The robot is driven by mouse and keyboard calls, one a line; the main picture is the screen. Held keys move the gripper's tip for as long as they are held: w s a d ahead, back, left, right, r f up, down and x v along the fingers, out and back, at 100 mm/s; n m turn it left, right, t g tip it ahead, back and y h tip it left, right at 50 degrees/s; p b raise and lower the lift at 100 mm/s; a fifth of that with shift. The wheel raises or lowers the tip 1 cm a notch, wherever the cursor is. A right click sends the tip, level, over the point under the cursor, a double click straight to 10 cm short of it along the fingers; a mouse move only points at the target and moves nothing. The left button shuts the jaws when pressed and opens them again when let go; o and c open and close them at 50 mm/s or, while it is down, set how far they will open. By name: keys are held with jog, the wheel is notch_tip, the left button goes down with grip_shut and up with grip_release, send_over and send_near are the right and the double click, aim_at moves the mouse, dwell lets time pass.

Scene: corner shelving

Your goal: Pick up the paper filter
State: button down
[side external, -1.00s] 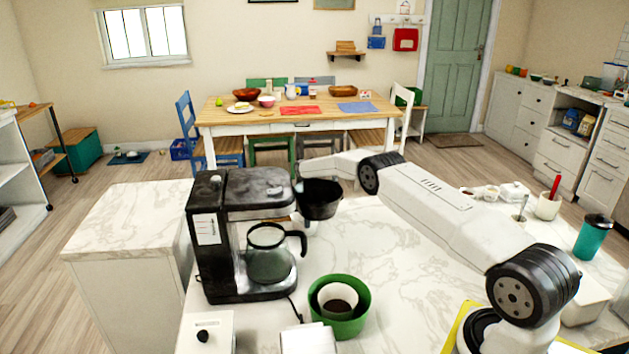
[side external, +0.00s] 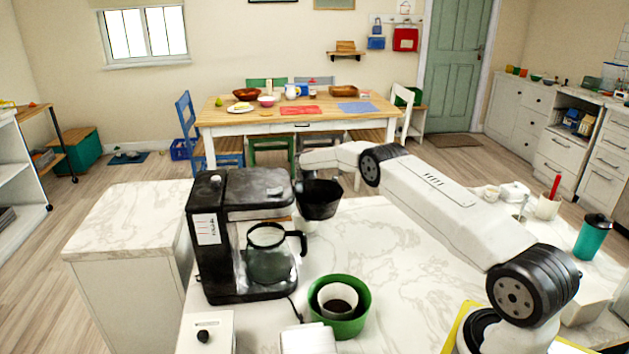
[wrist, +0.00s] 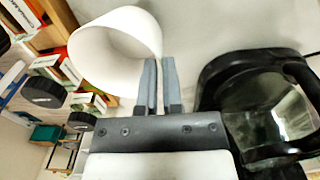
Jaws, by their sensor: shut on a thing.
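In the wrist view, the paper filter (wrist: 112,42) is a white, open cone at the upper left. My gripper (wrist: 160,66) is shut on its edge, with the two grey fingers close together at the cone's right side. In the side external view, my arm reaches behind the coffee maker (side external: 222,190), and my gripper's fingers are hidden there. The black filter basket (side external: 320,200) stands out to the right of the machine's top. I cannot make out the held filter clearly in that view.
The glass carafe (side external: 268,262) sits in the coffee maker; it also shows dark at the right in the wrist view (wrist: 265,110). A green bowl (side external: 362,300) with a white ring inside stands in front. The counter's marble middle (side external: 420,285) is clear.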

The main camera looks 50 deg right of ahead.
jog(key=shift+r, duration=3)
jog(key=shift+r, duration=0.15)
